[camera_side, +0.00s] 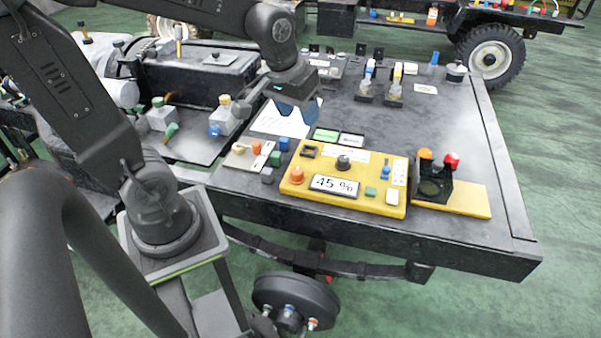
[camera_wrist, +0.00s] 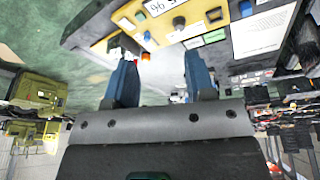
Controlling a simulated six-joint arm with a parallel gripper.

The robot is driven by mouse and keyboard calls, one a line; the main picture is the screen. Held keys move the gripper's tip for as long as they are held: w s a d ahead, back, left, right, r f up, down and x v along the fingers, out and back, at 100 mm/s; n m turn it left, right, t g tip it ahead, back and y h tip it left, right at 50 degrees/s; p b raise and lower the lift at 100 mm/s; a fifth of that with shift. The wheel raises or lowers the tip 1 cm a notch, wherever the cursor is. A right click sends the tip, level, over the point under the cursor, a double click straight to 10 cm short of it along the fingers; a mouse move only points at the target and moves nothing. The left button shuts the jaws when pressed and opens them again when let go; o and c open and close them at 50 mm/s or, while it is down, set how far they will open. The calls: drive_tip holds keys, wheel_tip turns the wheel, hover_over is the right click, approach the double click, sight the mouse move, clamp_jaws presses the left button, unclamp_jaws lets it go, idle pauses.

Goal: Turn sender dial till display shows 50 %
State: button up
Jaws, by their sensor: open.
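The yellow sender panel (camera_side: 330,200) lies near the front edge of the dark bench. Its white display (camera_side: 334,186) reads 45 %. A black round dial (camera_side: 344,162) stands on the panel just behind the display. In the wrist view the dial (camera_wrist: 179,23) and part of the upside-down display (camera_wrist: 158,7) show at the top. My gripper (camera_side: 300,108) has blue fingers and hangs over the bench, behind and to the left of the panel, apart from the dial. In the wrist view my gripper (camera_wrist: 160,72) is open, with nothing between its fingers.
An orange button (camera_side: 297,175), a blue-topped switch (camera_side: 385,173) and a white button (camera_side: 392,196) sit on the same panel. A black box with red and orange knobs (camera_side: 435,181) stands to its right. White paper (camera_side: 279,122) lies below my gripper. The bench's right side is clear.

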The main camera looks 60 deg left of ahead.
drive_tip(key=w+a+f+n+g, duration=0.2)
drive_tip(key=w+a+f+n, duration=0.25)
drive_tip(key=a+f, duration=0.35)
drive_tip(key=n+g, duration=0.1)
drive_tip(key=n, duration=0.2)
approach(297, 170)
drive_tip(key=shift+h, duration=0.4)
drive_tip(key=f, duration=1)
drive_tip(key=shift+w+a+f, duration=0.1)
drive_tip(key=shift+a+f, duration=0.2)
drive_tip(key=shift+a, duration=0.05)
drive_tip(key=c, duration=0.6)
drive_tip(key=shift+m, duration=0.35)
drive_tip(key=shift+c, duration=0.3)
